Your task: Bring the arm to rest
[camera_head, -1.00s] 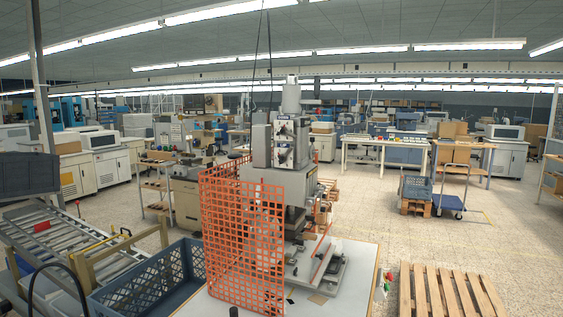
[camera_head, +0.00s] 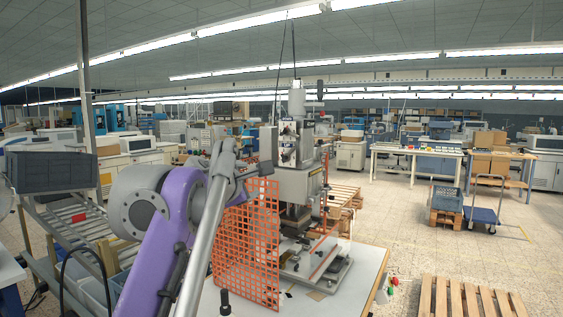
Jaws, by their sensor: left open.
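My left arm (camera_head: 160,235), purple and silver, rises from the bottom left of the head view. It crosses in front of the roller conveyor and the left side of the orange mesh guard. My left gripper (camera_head: 247,168) is at its upper end, small and partly hidden by the arm's own links. It is open, and I see nothing held in it. It overlaps the top left of the guard in the picture; I cannot tell the gap between them. My right gripper is not in view.
The stamping press (camera_head: 297,185) stands on a white table (camera_head: 350,280) behind the orange mesh guard (camera_head: 250,245). A dark grey crate (camera_head: 52,174) is at the left. A wooden pallet (camera_head: 470,297) lies at the lower right. A blue cart (camera_head: 480,213) stands on open floor beyond.

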